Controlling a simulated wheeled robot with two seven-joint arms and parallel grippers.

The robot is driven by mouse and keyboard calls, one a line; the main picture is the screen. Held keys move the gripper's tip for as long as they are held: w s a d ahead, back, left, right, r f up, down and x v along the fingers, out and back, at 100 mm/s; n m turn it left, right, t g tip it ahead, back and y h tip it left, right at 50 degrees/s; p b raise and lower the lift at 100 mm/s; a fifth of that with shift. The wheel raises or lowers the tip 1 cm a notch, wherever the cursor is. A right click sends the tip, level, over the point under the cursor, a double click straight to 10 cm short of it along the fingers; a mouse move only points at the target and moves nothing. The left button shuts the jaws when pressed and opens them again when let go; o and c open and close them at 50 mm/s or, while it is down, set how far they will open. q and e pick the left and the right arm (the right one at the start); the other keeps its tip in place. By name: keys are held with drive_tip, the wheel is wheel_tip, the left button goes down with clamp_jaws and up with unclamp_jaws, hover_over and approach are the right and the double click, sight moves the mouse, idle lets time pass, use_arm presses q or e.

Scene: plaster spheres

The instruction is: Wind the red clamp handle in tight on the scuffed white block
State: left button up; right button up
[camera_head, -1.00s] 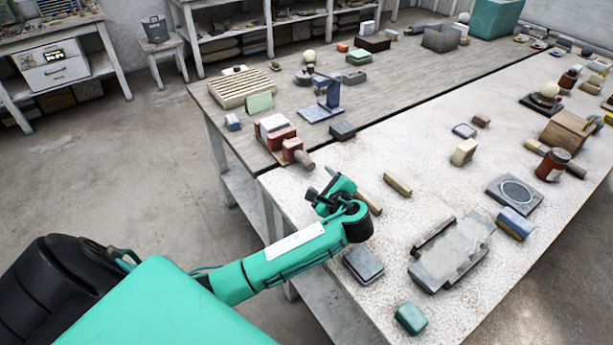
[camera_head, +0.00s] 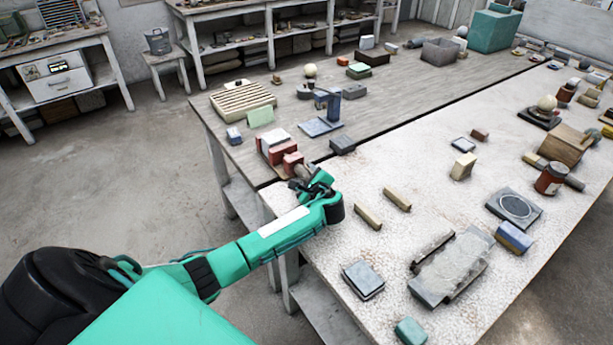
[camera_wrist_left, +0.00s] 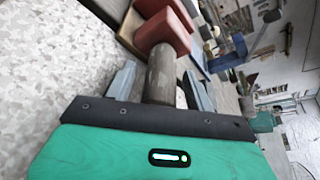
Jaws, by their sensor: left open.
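The red clamp (camera_head: 291,159) stands at the near left edge of the tables, with the white block (camera_head: 274,136) at its far end. The block's scuffs are too small to tell. In the left wrist view the clamp's red front part (camera_wrist_left: 163,30) is ahead of a grey-brown round handle (camera_wrist_left: 160,78). The handle itself does not look red. My left gripper (camera_head: 302,181) is at the handle. In the left wrist view its two fingers (camera_wrist_left: 160,70) are open, one on each side of the handle, with a gap visible. My right gripper is not in view.
A blue stand (camera_head: 322,124) and a dark block (camera_head: 342,145) are right of the clamp. Two tan bars (camera_head: 397,199) and a grey slab (camera_head: 362,280) lie on the pale table (camera_head: 420,160). The floor at left is clear.

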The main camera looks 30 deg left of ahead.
use_arm(q)
drive_tip(key=c, duration=1)
drive_tip(key=shift+r+p, duration=0.2)
drive_tip(key=shift+p, duration=0.4)
drive_tip(key=m+g+p, duration=0.1)
drive_tip(key=m+p, duration=0.1)
drive_tip(key=p, duration=0.2)
drive_tip(key=m+g+p, duration=0.2)
drive_tip(key=p, duration=0.2)
drive_tip(key=shift+w+r+m+y+p, duration=0.1)
drive_tip(key=shift+m+y+p, duration=0.2)
drive_tip(key=shift+y, duration=0.1)
drive_tip(key=shift+m+p, duration=0.3)
drive_tip(key=shift+p, duration=0.05)
drive_tip(key=shift+m+g+y+p, duration=0.4)
drive_tip(key=shift+m+g+p, duration=0.4)
drive_tip(key=shift+m, duration=0.1)
drive_tip(key=shift+f+m+g, duration=0.2)
drive_tip(key=shift+m+g, duration=0.2)
drive_tip(key=shift+m, duration=0.2)
drive_tip(key=m+g+y, duration=0.1)
drive_tip(key=m, duration=0.1)
drive_tip(key=shift+f+m, duration=0.1)
drive_tip(key=shift+m, duration=0.2)
drive_tip(key=shift+m+g, duration=0.3)
drive_tip(key=shift+m, duration=0.1)
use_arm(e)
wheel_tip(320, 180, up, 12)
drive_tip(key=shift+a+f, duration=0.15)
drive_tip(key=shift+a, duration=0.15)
